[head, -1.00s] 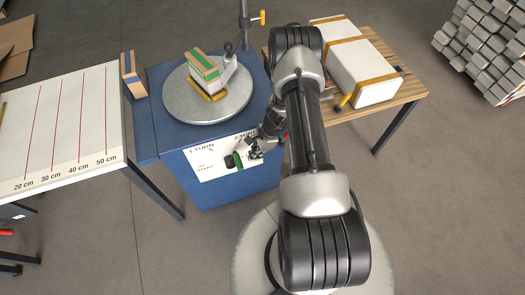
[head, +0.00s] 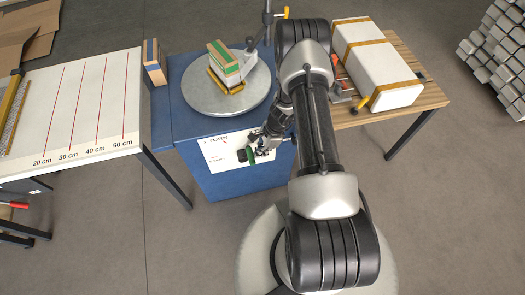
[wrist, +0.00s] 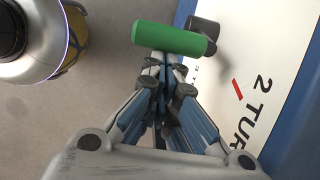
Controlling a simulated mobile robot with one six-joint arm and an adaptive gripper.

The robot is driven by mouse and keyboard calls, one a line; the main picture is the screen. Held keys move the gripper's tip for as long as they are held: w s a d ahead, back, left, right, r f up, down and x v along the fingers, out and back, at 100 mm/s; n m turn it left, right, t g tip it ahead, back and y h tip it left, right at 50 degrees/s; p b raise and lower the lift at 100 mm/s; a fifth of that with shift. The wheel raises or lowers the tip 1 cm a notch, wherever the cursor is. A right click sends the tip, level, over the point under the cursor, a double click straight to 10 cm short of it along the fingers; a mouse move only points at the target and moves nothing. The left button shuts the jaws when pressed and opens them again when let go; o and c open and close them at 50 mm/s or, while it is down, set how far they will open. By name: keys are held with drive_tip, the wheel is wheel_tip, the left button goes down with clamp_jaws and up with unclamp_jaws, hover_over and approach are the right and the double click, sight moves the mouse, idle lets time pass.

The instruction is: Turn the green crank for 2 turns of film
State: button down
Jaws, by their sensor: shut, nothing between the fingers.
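The green crank handle (head: 251,156) sticks out from the front of the blue cabinet, on its white panel (head: 216,156). In the wrist view the green handle (wrist: 170,38) lies across the picture just beyond my fingertips, joined to a dark crank arm (wrist: 204,33). My gripper (wrist: 165,66) is shut with nothing between its fingers. Its tips are right beside the handle; I cannot tell whether they touch it. In the head view my gripper (head: 262,148) is at the panel, right of the handle, and partly hides the panel's markings.
A white marked table (head: 90,110) stands left. A wooden table (head: 415,100) with a long white box (head: 375,65) stands right. Bare floor lies in front.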

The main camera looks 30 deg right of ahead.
drive_tip(key=shift+w+a+r, duration=0.1)
drive_tip(key=shift+a+r, duration=0.05)
drive_tip(key=w+a+r, duration=0.1)
drive_tip(key=a+r, duration=0.1)
drive_tip(key=a, duration=0.3)
drive_tip(key=shift+w+a+b, duration=0.25)
drive_tip(key=shift+a+b, duration=0.05)
idle(0.4)
idle(0.5)
